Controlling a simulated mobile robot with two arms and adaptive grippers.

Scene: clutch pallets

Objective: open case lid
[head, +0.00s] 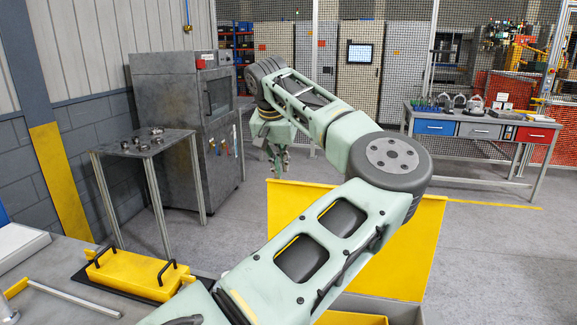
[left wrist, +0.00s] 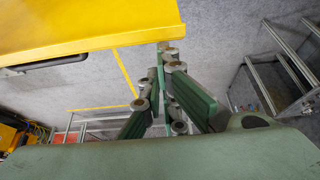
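A large yellow lid panel (head: 415,245) stands raised and tilted behind my left arm in the head view. Below it is part of the case's grey wall (head: 385,307) with yellow inside; my arm hides much of the case. In the left wrist view a yellow panel (left wrist: 90,25) with a dark handle (left wrist: 45,64) fills the upper left. My left gripper (head: 278,163) hangs in the air past the panel's upper left corner, fingers down. In the left wrist view its fingers (left wrist: 166,75) show nothing held, but their gap is unclear. My right gripper is out of view.
A yellow block with black handles (head: 135,272) lies on the grey worktop (head: 70,300) at lower left. A metal table (head: 150,147) with small parts and a grey cabinet (head: 188,120) stand behind. A drawer workbench (head: 480,130) is at right. Floor between is clear.

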